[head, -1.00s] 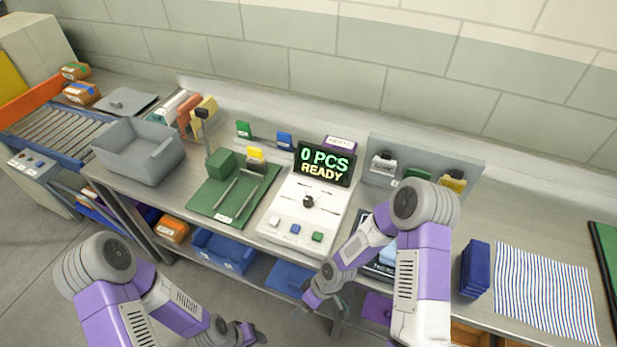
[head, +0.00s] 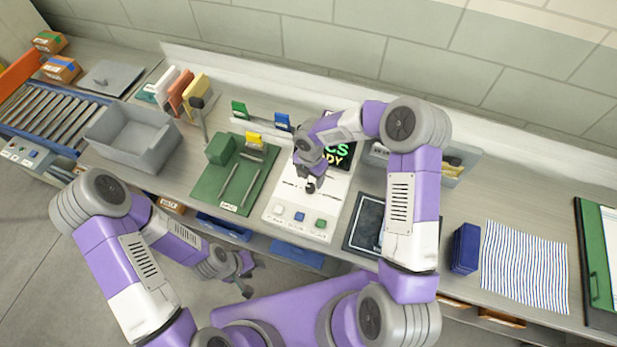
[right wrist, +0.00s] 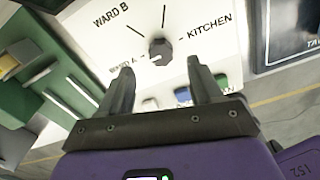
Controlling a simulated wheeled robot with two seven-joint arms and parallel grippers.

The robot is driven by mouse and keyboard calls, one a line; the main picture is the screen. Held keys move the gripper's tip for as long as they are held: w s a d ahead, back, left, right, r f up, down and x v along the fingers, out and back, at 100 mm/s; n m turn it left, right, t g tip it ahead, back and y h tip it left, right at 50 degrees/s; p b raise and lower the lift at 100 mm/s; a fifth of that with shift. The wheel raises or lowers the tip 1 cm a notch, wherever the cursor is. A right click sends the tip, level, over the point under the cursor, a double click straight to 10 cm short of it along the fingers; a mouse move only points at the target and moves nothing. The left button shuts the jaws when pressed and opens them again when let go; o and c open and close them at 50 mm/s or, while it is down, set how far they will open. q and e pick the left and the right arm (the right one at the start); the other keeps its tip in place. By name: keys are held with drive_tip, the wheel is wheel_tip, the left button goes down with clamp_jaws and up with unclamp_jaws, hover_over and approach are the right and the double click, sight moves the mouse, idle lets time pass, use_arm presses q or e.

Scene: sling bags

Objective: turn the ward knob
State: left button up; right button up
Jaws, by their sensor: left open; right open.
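The dark ward knob (right wrist: 160,50) sits on a white panel with line marks around it, lettered WARD A, WARD B and KITCHEN. Which mark it points at is hard to tell. In the head view the knob (head: 311,188) shows just below my right gripper (head: 309,172). In the right wrist view my right gripper (right wrist: 160,68) is open, its two fingers pointing at the knob, one to each side in the picture. Contact with the knob is not visible. My left gripper (head: 246,277) is open and empty, low in front of the bench.
White, blue and green buttons (head: 299,216) line the panel's front. My right arm partly covers the display (head: 345,150). Left of the panel is a green mat (head: 207,192) with rails and a green block; a grey bin (head: 163,158) stands beyond. A blue stack (head: 465,248) stands right.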

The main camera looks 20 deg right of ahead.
sight(310, 187)
wheel_tip(310, 187, down, 5)
drive_tip(key=shift+s+f, duration=0.1)
idle(0.3)
